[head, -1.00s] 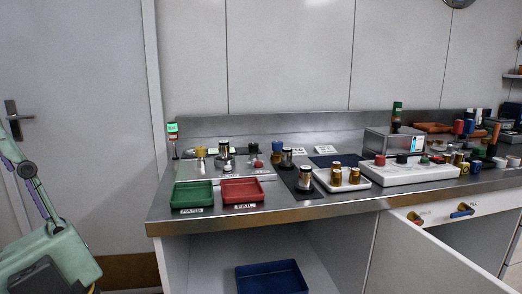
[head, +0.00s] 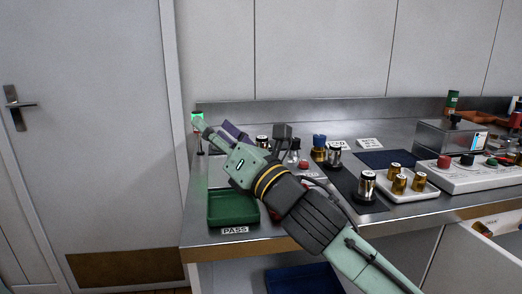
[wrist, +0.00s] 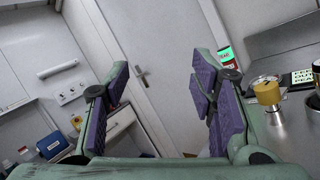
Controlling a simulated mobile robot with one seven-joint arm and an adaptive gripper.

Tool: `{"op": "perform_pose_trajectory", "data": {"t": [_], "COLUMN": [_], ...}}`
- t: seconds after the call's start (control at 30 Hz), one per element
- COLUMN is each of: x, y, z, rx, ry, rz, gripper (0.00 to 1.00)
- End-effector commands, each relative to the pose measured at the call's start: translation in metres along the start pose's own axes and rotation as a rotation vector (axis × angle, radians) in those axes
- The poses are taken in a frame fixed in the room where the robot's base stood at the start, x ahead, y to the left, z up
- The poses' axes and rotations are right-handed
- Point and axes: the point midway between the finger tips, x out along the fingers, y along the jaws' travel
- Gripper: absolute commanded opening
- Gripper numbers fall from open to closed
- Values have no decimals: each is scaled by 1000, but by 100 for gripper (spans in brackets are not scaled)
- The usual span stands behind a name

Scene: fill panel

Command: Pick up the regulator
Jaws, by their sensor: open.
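Several short metal cylinders stand on the bench; I cannot tell which is the regulator. A silver one (head: 366,185) stands on a dark mat, another silver one (head: 334,155) stands behind it, and brass ones (head: 399,184) stand on a white tray. A brass-coloured cylinder (wrist: 265,91) shows at the right of the wrist view, outside my fingers. My gripper (head: 219,127) is over the bench's left end, above and behind the green PASS tray. In the wrist view my gripper (wrist: 160,75) has its purple-padded fingers apart with nothing between them. My arm hides part of the bench.
The green PASS tray (head: 232,209) sits at the bench's front left. A signal lamp (head: 197,118) with a green light stands by my fingertips. A white block with coloured knobs (head: 480,174) and a metal box (head: 450,139) are at right. A blue bin (head: 303,281) is below.

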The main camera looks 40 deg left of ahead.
Motion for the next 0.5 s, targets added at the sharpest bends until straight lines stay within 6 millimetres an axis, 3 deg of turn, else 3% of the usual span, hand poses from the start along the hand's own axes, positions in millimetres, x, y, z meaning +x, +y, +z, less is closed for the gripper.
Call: {"op": "perform_pose_trajectory", "data": {"t": [0.03, 0.1, 0.2, 0.33, 0.5], "x": [-10, -25, -46, -62, -44], "y": [-35, -75, -117, -145, -159], "z": [4, 5, 7, 9, 6], "rx": [-134, -284, -435, -532, -552], "ry": [38, 98, 174, 234, 248], "rz": [-100, -206, -313, -380, -389], "gripper": [51, 51, 51, 51, 51]}}
